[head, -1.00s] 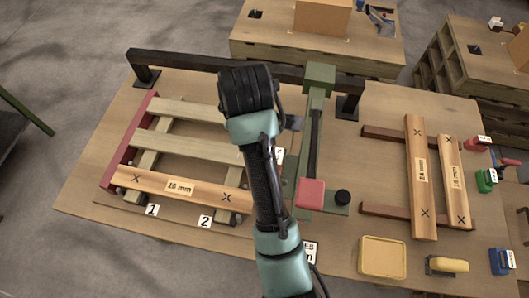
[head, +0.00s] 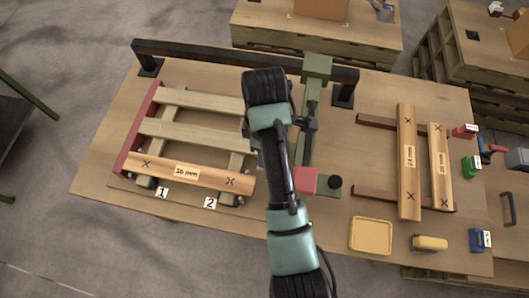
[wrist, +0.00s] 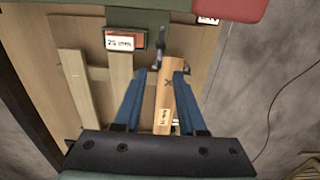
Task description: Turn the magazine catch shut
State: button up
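The green tool (head: 318,68), with a long rail and a red block (head: 306,179), stands near the middle of the bench. In the wrist view its green body (wrist: 150,18) carries a "25 mm" label. A small dark upright piece (wrist: 159,50) beside that label may be the magazine catch; I cannot tell for sure or read its turn. My gripper (wrist: 156,80) has its two blue fingers apart, with nothing held. The dark piece and the slat marked 16 mm (wrist: 165,95) appear between or beyond them. In the head view my arm hides the fingers.
A pallet frame with slats (head: 190,130) lies left, two marked planks (head: 407,150) right. A yellow tray (head: 371,236), a yellow-handled tool (head: 430,243) and a blue block (head: 479,240) sit near the front edge. A dark bar (head: 215,58) spans the back.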

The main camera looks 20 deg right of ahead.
notch_tip(320, 180, down, 7)
jog(key=shift+f+p, duration=0.15)
jog(key=shift+p, duration=0.4)
grip_shut()
